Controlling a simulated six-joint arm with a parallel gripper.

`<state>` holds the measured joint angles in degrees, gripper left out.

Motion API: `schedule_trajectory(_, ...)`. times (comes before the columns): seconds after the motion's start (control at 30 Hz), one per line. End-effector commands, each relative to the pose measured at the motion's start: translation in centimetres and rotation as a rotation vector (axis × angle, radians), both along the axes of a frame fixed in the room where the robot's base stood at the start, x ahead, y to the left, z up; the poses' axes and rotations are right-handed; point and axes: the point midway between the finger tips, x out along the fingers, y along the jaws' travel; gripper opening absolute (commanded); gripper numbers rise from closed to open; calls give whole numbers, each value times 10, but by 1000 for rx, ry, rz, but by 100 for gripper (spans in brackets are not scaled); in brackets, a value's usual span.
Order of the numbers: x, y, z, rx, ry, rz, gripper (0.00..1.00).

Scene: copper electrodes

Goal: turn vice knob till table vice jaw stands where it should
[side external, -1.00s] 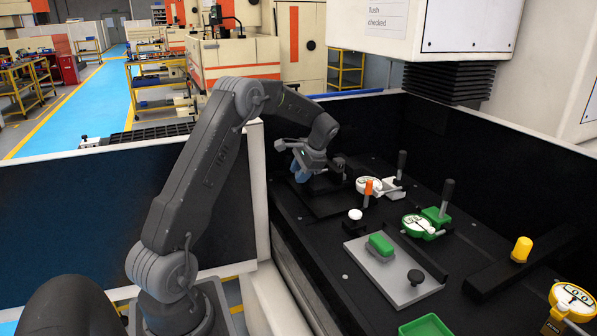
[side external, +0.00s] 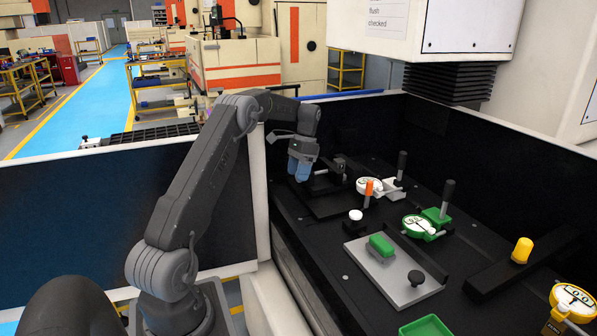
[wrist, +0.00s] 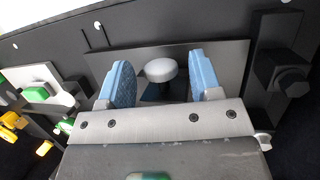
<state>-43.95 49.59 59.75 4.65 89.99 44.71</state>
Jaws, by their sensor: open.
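My gripper (side external: 299,172) points down over a black base plate at the far left of the dark worktop. In the wrist view, its two blue-padded fingers (wrist: 160,62) are open, one at each side of a round pale knob (wrist: 160,70). The knob shows between them with room at both sides; whether its height is level with the pads is unclear. The fingers hide this knob in the side view. A dark block (side external: 341,166) stands to the right of my gripper, and a dark bar with a bolt-like head (wrist: 288,80) shows at the right in the wrist view. Which part is the vice jaw is unclear.
A white-faced dial (side external: 369,186) with an orange post stands right of my gripper. Nearby are a white knob (side external: 355,215), a green dial (side external: 418,226) and a grey plate (side external: 362,263) bearing a green block (side external: 381,245). Black walls enclose the worktop.

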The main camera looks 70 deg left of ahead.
Motion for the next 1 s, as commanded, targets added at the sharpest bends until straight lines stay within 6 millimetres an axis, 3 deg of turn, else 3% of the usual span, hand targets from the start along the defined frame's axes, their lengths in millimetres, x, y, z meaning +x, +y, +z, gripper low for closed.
schedule_trajectory(0.23, 2, 1, 5, 1, 0, 0, 59)
schedule_trajectory(0.73, 16, 9, 48, 2, -1, -1, 59)
schedule_trajectory(1.0, 18, 10, 57, 0, 0, -1, 59)
